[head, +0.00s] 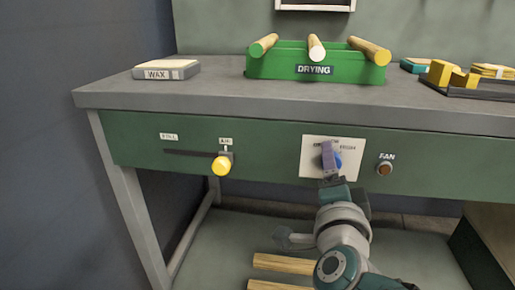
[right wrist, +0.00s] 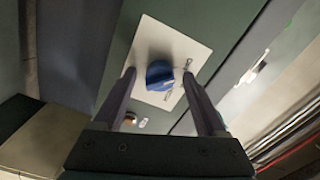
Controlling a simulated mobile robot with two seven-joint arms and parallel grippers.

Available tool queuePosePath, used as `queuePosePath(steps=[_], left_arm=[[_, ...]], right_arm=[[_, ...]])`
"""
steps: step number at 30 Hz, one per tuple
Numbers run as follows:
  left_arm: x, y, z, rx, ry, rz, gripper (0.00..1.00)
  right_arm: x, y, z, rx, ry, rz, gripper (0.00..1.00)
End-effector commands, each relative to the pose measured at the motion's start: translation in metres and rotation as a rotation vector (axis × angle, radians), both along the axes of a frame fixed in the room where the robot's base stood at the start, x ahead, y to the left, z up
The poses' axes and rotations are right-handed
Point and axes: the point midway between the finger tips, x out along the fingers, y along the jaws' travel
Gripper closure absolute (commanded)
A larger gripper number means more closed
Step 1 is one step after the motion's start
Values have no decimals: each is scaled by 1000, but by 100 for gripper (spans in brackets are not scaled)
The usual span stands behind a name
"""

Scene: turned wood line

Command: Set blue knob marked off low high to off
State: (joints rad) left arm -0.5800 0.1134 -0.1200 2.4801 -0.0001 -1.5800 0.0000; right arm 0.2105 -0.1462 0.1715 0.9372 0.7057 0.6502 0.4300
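The blue knob (head: 337,161) sits on a white plate (head: 311,158) on the green front panel of the bench. My right gripper (head: 328,150) is in front of it and hides part of the knob and plate. In the right wrist view the blue knob (right wrist: 159,75) lies between the two fingers of my right gripper (right wrist: 158,75), with a visible gap on each side, so the gripper is open. The plate's dark lettering is too small or covered to read surely, and I cannot tell which mark the knob points to. My left gripper is not in view.
A yellow slider knob (head: 222,165) is left on the panel, and a brown FAN button (head: 384,168) is close on the right. A green DRYING tray (head: 270,68) with wooden rods and a WAX box (head: 166,70) stand on the bench top (head: 215,95).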

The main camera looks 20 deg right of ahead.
Motion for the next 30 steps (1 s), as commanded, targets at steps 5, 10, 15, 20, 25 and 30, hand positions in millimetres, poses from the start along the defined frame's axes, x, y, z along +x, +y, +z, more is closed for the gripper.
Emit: queuePosePath(steps=[5,10,15,20,25,30], left_arm=[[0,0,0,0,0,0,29],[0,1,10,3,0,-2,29],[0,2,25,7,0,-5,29],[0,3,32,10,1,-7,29],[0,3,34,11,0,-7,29],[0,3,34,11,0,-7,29]], right_arm=[[0,0,0,1,-1,0,26],[-14,8,2,1,3,0,26],[-44,27,3,2,4,0,26],[-69,42,2,2,3,0,26],[-83,51,1,1,0,0,26],[-85,52,0,1,-1,0,26]])
